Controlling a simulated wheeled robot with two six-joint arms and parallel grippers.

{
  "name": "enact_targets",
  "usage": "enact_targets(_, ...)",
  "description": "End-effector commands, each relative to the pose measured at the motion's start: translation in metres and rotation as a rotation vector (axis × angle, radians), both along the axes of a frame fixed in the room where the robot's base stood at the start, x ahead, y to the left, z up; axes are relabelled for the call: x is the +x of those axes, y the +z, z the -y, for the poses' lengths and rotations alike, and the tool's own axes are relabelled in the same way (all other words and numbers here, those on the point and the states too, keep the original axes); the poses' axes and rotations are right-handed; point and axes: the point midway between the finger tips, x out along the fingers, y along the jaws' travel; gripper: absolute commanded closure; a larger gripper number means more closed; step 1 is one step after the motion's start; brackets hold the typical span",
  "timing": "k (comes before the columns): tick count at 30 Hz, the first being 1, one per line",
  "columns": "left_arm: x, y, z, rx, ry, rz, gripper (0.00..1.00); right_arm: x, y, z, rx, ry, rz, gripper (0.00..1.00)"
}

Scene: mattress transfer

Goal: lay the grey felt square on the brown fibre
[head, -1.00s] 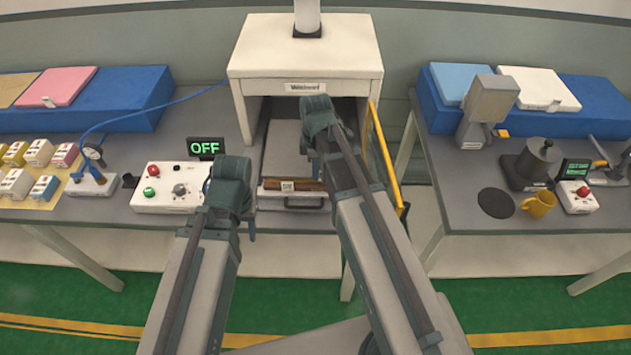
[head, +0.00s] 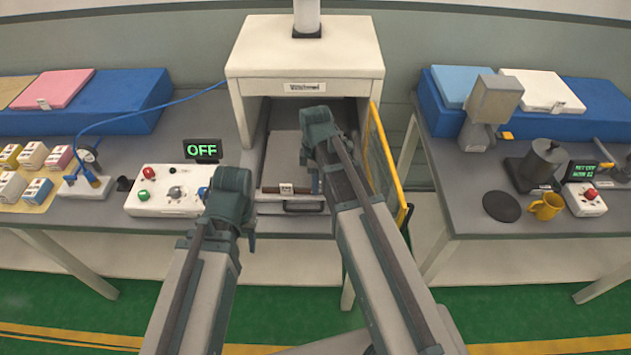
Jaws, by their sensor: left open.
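A white cabinet (head: 305,48) stands open at the front. A flat grey square (head: 284,155) lies inside it; I cannot tell whether this is the felt. A thin brown edge (head: 269,190) with a small white label shows at its front, and I cannot tell how the two layers touch. My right gripper (head: 316,172) reaches into the opening over the right part of the grey square; its fingers are mostly hidden and its jaws cannot be read. My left gripper (head: 228,222) is open, in front of the cabinet and left of its opening.
A white control box (head: 160,200) with an OFF display (head: 202,150) is to the left. A yellow-framed door (head: 381,150) stands open at the cabinet's right. Blue blocks (head: 120,105) with pads lie on both tables. A yellow mug (head: 545,206) is on the right table.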

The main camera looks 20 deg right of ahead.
Motion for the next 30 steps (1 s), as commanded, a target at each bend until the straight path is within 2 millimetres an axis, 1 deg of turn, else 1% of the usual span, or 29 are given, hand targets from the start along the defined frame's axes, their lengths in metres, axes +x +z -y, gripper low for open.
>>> enact_targets(8,0.000,0.001,0.000,0.000,0.000,0.000,0.50,0.000,0.001,0.000,0.000,0.000,0.000,0.61)
enact_targets(14,0.000,0.010,0.000,0.000,0.000,0.000,0.50,0.000,0.010,0.000,0.000,0.000,0.000,0.61)
enact_targets(20,0.000,0.031,0.000,0.000,0.000,0.000,0.50,0.000,0.031,0.000,0.000,0.000,0.000,0.61)
enact_targets(30,0.000,0.083,0.000,0.000,-0.002,0.000,0.50,0.000,0.082,0.000,0.000,0.000,0.000,0.61)
